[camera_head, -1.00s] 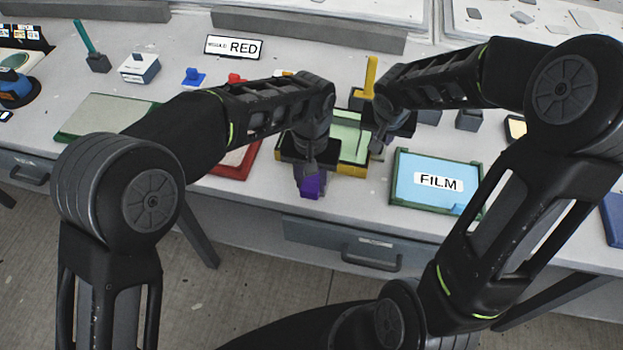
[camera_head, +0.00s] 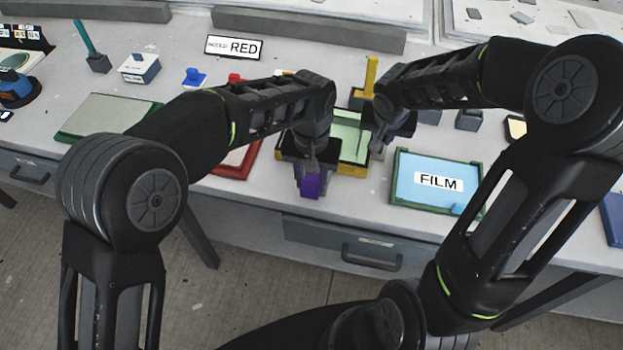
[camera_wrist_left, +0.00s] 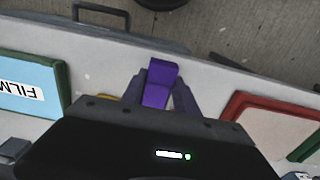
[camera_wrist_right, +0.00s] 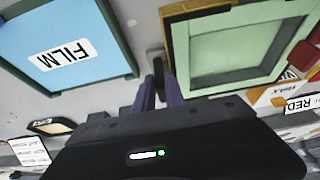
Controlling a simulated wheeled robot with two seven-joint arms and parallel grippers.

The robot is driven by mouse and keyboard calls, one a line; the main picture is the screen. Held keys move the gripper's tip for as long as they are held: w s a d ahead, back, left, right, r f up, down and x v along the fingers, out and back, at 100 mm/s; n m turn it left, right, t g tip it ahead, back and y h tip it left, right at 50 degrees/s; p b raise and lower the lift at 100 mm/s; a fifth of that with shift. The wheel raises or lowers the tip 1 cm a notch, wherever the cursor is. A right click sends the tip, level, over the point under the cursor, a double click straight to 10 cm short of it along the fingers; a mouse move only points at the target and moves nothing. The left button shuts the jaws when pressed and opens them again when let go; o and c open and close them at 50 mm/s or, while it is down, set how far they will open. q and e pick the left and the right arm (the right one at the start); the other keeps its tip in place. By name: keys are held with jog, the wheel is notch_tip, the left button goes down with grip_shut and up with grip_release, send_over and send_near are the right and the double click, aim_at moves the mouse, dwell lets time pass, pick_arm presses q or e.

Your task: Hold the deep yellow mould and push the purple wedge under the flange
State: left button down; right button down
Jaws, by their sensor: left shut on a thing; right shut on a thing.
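The yellow mould (camera_head: 351,170) lies on the bench with a pale green inside; it also shows in the right wrist view (camera_wrist_right: 168,42). My left gripper (camera_head: 309,183) is shut on the purple wedge (camera_head: 310,187) at the mould's front edge. The wedge also shows between the fingers in the left wrist view (camera_wrist_left: 158,86). Whether its tip is under the flange is hidden by the gripper. My right gripper (camera_head: 378,143) is at the mould's right side, shut on its edge; the right wrist view shows its fingers (camera_wrist_right: 160,85) beside the yellow rim.
A blue FILM tray (camera_head: 437,183) with a green rim lies right of the mould. A red-edged mould (camera_head: 236,165) lies to the left, partly behind my left arm. A yellow upright piece (camera_head: 371,76) stands behind. The bench's front edge is close to the wedge.

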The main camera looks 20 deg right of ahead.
pick_arm(q)
jog(key=f, duration=0.2)
jog(key=shift+s+a+f, duration=0.25)
jog(key=shift+a+f, duration=0.1)
jog(key=c, duration=1.2)
grip_release()
jog(key=o, duration=0.3)
jog(key=shift+r, duration=0.15)
jog(key=shift+o, duration=0.2)
notch_tip(320, 180, up, 14)
jog(key=shift+w+d, duration=0.25)
jog(key=shift+r, duration=0.15)
